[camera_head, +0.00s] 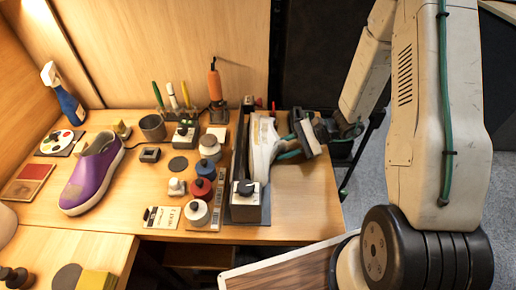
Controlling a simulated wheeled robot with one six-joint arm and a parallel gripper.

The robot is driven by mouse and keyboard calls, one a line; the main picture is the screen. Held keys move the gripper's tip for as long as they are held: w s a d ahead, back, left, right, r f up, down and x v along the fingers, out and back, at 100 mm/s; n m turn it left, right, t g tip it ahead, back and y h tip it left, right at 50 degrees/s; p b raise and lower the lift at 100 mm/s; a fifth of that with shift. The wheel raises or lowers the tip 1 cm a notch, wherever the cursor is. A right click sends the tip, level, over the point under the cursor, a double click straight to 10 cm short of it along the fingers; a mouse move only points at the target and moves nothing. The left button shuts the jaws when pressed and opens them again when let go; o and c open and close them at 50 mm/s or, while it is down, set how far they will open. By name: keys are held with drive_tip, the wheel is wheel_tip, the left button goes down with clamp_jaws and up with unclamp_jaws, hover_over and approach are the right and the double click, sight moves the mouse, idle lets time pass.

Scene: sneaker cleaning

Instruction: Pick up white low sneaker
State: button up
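The white low sneaker (262,150) stands at the right part of the wooden table, close beside a dark upright panel of a stand. Its long side runs from the back of the table toward the front.
A purple slip-on shoe (95,174) is at the left. Round jars, including a red one (202,190), line the stand's left side. A grey box with a black knob (246,206) is in front of the sneaker. The table is clear at its front right (305,205).

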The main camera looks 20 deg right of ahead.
clamp_jaws()
drive_tip(key=shift+r, duration=0.1)
